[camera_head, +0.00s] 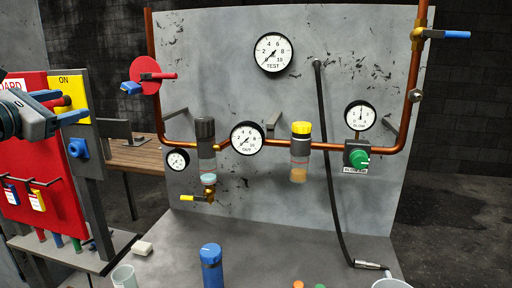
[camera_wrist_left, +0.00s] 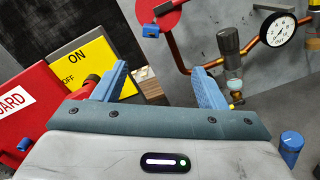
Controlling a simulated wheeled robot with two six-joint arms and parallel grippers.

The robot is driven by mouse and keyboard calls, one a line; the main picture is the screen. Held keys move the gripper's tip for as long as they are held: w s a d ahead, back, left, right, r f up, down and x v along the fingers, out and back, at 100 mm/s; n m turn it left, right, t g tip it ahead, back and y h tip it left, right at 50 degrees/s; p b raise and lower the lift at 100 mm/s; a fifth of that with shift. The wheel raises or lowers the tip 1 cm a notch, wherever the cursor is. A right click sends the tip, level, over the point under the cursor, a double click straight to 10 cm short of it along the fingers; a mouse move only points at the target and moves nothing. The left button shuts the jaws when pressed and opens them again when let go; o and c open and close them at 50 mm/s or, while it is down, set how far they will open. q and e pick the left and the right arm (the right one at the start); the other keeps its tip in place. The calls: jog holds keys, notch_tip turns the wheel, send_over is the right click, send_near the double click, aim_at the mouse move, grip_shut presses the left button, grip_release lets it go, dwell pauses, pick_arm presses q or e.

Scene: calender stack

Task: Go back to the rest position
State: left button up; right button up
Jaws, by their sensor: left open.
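My left gripper (camera_head: 72,106) comes in from the left in the head view, in front of the red board (camera_head: 52,150) and the yellow ON sign (camera_head: 70,100). Its two blue fingers are apart with nothing between them. In the left wrist view the open fingers (camera_wrist_left: 160,88) also show, with the yellow ON/OFF sign (camera_wrist_left: 84,70) behind the left finger. The right gripper is in neither view.
A grey panel carries copper pipes, gauges (camera_head: 273,53), a red disc valve (camera_head: 145,75) and a green knob (camera_head: 358,158). A black hose (camera_head: 325,130) hangs down the panel.

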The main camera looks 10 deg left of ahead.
pick_arm(q)
jog(key=d+f+n+t+h, duration=0.3)
jog(key=d+f+n+h, duration=0.6)
jog(key=d+f, duration=0.45)
jog(key=s+a+f+n+g+y, duration=0.2)
jog(key=s+a+f+n+y, duration=0.1)
jog(key=f+n+y, duration=0.85)
jog(key=s+a+f+n+g+y, duration=0.35)
jog(key=f+n+y, duration=0.45)
jog(key=f+n, duration=0.7)
jog(key=s+d+f+n+g+h, duration=0.35)
jog(key=s+d+f+g, duration=0.3)
jog(key=s+f, duration=0.45)
jog(key=s+d+f+n+g+h, duration=0.4)
jog(key=s+d+f, duration=0.3)
jog(key=s+f, duration=0.35)
notch_tip(320, 180, down, 27)
jog(key=a+g, duration=0.3)
jog(key=s+a+f, duration=0.1)
jog(key=s+f, duration=1.3)
jog(key=f, duration=0.4)
jog(key=shift+s+f+g, duration=0.3)
jog(key=shift+s+f, duration=0.1)
